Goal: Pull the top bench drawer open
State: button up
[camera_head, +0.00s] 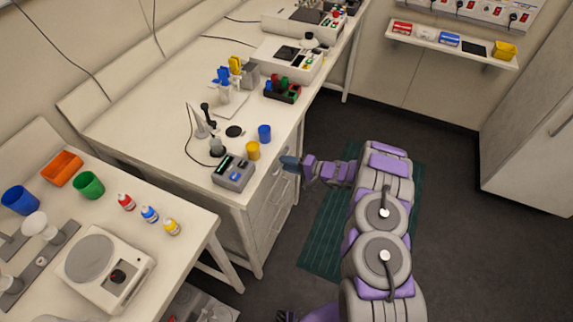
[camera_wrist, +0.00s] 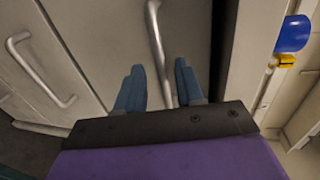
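In the wrist view the top drawer front (camera_wrist: 190,35) has a curved metal bar handle (camera_wrist: 157,45). My gripper (camera_wrist: 158,72) is open, with one blue finger on each side of this handle. Gaps show between fingers and bar; I cannot tell whether the bar is fully within the fingers' depth. The drawer looks shut. A lower drawer's handle (camera_wrist: 42,72) shows at left.
A second table (camera_head: 190,205) is at front left. The dark floor (camera_head: 450,215) at right is clear up to a white cabinet (camera_head: 530,130).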

jog(key=shift+w+a, duration=0.1)
jog(key=shift+a, duration=0.25)
jog(key=shift+c, duration=0.2)
grip_shut()
jog(key=shift+f, duration=0.1)
